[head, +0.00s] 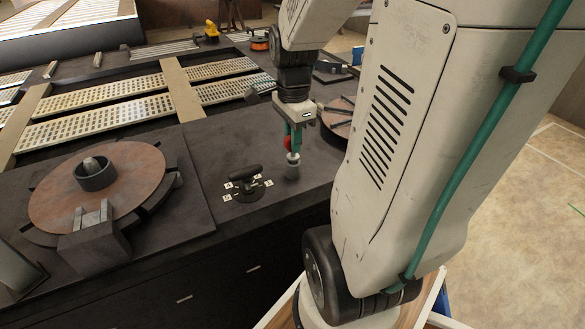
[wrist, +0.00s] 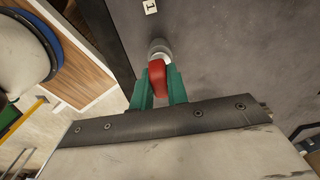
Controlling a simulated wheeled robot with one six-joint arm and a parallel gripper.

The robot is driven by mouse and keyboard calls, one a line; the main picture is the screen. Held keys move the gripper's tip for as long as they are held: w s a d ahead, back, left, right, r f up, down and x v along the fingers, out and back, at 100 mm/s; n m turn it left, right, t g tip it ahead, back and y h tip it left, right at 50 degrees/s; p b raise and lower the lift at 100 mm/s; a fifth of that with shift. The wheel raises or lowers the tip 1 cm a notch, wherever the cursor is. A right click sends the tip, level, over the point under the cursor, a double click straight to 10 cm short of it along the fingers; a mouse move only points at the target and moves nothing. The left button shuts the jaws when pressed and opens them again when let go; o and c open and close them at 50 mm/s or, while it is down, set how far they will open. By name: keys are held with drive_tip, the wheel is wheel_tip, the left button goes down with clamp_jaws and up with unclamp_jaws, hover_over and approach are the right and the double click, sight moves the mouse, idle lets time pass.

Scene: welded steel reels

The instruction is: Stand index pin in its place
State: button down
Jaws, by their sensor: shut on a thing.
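My gripper (head: 295,137) has green fingers and is shut on the red grip of the index pin (head: 288,144). In the wrist view the gripper (wrist: 159,84) has one green finger on each side of the red index pin (wrist: 157,71).
A black handle (head: 245,176) with small white number labels sits left of the cylinder on the bench (head: 225,160). A brown reel disc (head: 120,185) lies farther left, and another reel (head: 340,117) is behind right. The bench edge is close in front.

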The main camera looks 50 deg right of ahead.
drive_tip(key=shift+f, duration=0.2)
drive_tip(key=c, duration=1.8)
unclamp_jaws()
drive_tip(key=o, duration=1.7)
drive_tip(key=shift+o, duration=0.5)
